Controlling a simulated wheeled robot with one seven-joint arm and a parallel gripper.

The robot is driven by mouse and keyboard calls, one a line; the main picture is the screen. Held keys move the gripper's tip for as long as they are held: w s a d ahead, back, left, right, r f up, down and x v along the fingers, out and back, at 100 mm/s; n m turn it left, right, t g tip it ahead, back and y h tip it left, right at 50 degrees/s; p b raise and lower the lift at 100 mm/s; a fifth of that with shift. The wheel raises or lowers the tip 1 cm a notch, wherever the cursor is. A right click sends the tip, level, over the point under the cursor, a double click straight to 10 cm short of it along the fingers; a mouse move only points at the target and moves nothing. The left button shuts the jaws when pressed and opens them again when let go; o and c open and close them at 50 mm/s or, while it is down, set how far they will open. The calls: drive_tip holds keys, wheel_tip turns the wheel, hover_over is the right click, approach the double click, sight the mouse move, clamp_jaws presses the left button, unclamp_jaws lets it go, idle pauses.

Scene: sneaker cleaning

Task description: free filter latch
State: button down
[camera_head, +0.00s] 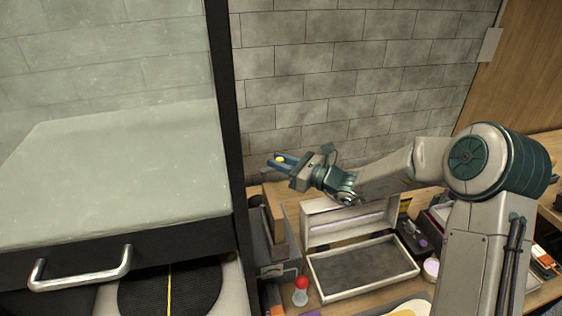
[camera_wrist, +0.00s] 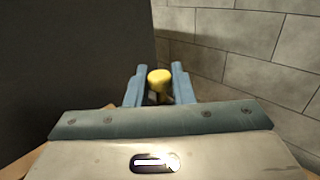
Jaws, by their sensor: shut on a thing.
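My gripper (camera_head: 276,159) is shut on a small yellow knob-like piece (camera_head: 280,159), in front of the brick wall at the upper middle of the head view. In the wrist view, the yellow piece (camera_wrist: 159,80) sits between the two blue fingers of my gripper (camera_wrist: 160,76). Its lower part is hidden between the fingers. I cannot tell whether this piece is the filter latch or what it is joined to. A grey box-shaped unit (camera_head: 262,235) with a brown upright panel (camera_head: 274,214) stands below my gripper. No other latch can be made out.
A glass-fronted cabinet with a metal handle (camera_head: 80,275) fills the left, its dark frame (camera_head: 225,100) close to my gripper. The brick wall (camera_head: 340,70) is behind.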

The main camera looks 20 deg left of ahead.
drive_tip(key=shift+a+r+g, duration=0.1)
drive_tip(key=shift+g, duration=0.2)
drive_tip(key=c, duration=1.3)
unclamp_jaws()
drive_tip(key=shift+a, duration=0.1)
drive_tip(key=p+v, duration=0.1)
drive_tip(key=v, duration=1.3)
drive_tip(key=shift+a+f, duration=0.1)
drive_tip(key=shift+f, duration=0.1)
